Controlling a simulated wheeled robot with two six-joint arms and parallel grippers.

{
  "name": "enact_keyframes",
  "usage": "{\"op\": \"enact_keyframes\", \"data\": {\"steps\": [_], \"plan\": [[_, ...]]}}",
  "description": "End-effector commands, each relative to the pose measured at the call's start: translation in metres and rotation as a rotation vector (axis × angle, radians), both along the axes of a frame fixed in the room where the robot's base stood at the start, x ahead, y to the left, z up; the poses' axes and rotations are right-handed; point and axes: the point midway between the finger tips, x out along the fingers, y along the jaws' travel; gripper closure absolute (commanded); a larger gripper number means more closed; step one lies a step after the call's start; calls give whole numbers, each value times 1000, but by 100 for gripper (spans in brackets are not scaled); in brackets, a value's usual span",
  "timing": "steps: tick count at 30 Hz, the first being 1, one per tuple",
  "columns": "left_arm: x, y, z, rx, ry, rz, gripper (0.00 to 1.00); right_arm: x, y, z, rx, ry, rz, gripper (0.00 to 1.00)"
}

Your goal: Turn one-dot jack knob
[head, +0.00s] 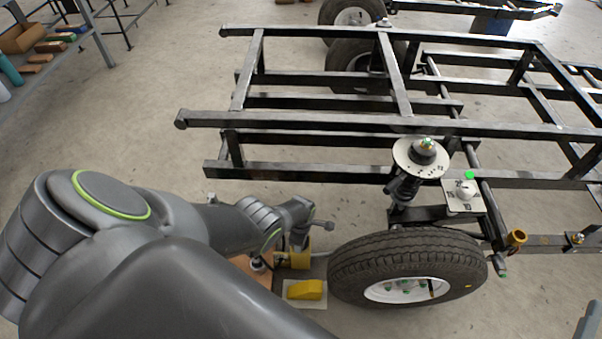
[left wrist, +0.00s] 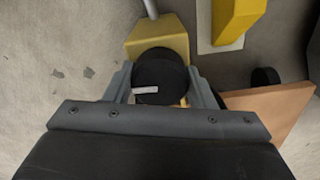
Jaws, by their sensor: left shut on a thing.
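The jack is a yellow block (left wrist: 158,38) in the left wrist view, with a round black knob (left wrist: 160,72) in front that has one short white mark. The dot label cannot be made out. My left gripper (left wrist: 163,92) is shut on this knob, one finger on each side. In the head view my left gripper (head: 299,238) reaches down to the yellow jack (head: 297,259) beside the tire, and the knob is hidden there.
A yellow wedge (head: 305,290) sits on a white pad right beside the jack. A brown board (left wrist: 270,108) with a second black part lies close by. The tire (head: 350,265) and black frame (head: 300,120) stand close to my arm. Open floor lies left of the frame.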

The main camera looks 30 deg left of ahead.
Motion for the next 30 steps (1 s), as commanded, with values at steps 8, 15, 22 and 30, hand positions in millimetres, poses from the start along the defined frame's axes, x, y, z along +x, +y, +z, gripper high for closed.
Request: {"op": "enact_keyframes", "data": {"steps": [8, 15, 22, 30], "plan": [[0, 0, 0, 1, 1, -1, 28, 1, 0, 1, 1, -6, 1, 39], [0, 0, 0, 0, 0, -1, 28, 2, 0, 1, 5, -5, 0, 39], [0, 0, 4, 0, 0, -1, 28, 2, -1, -17, 30, 103, -2, 39], [0, 0, 12, 0, 0, -1, 28, -3, -2, -65, 90, 361, 0, 39]]}}
